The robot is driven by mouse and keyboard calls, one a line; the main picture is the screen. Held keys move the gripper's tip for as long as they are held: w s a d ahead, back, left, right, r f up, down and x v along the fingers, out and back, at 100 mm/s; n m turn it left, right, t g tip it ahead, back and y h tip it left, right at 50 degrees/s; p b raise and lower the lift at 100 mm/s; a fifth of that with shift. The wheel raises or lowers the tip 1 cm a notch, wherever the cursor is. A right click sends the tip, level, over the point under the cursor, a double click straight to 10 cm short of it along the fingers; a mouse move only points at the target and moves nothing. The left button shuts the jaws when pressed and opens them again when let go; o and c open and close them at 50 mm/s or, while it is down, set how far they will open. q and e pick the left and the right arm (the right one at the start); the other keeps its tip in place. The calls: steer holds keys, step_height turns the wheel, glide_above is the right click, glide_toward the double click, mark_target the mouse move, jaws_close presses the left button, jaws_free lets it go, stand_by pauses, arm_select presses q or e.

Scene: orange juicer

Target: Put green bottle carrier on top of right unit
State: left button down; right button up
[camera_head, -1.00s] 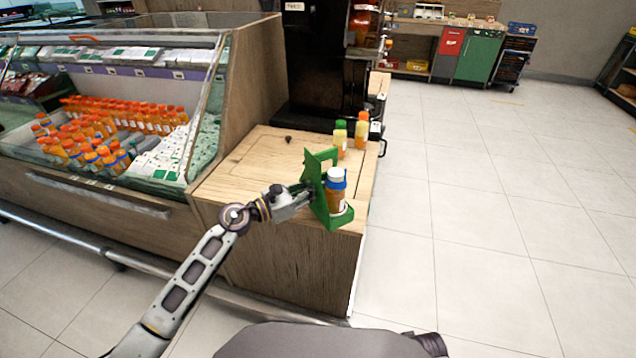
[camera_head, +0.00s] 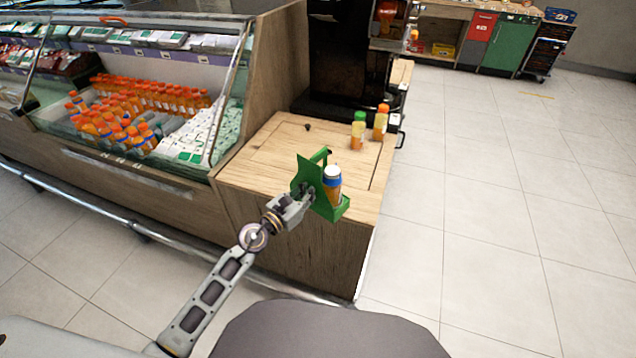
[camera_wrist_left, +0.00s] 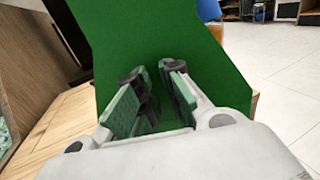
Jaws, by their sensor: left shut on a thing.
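The green bottle carrier (camera_head: 304,172) appears over the front part of the wooden unit's top (camera_head: 262,158), right of the chilled display. It holds a bottle with a white cap and blue band (camera_head: 332,184). My left gripper (camera_head: 307,192) is shut on the carrier's left side. I cannot tell whether the carrier touches the top. In the left wrist view, the carrier's green panel (camera_wrist_left: 75,45) fills the middle behind my gripper's fingers (camera_wrist_left: 154,72). A blue edge shows at its top right. My right gripper is not in view.
A green-capped bottle (camera_head: 357,132) and an orange-capped bottle (camera_head: 381,122) stand at the unit's back right, by a black machine (camera_head: 345,60). The chilled display (camera_head: 110,170) with several juice bottles is at left. Tiled floor (camera_head: 500,200) is clear at right.

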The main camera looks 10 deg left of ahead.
arm_select(q)
steer(key=s+a+n+t+y+p, duration=0.2)
steer(key=s+a+n+y+p, duration=0.4)
steer(key=s+a+y, duration=0.2)
steer(key=shift+s+a+y, duration=0.35)
steer(key=shift+a+y, duration=0.35)
steer(key=shift+a, duration=0.7)
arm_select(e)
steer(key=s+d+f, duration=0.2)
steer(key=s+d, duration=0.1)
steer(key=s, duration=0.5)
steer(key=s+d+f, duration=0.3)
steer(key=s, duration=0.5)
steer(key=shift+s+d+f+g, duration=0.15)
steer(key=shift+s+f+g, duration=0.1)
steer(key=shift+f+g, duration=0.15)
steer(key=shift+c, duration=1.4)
arm_select(q)
steer(key=shift+d, duration=0.1)
steer(key=shift+d, duration=0.1)
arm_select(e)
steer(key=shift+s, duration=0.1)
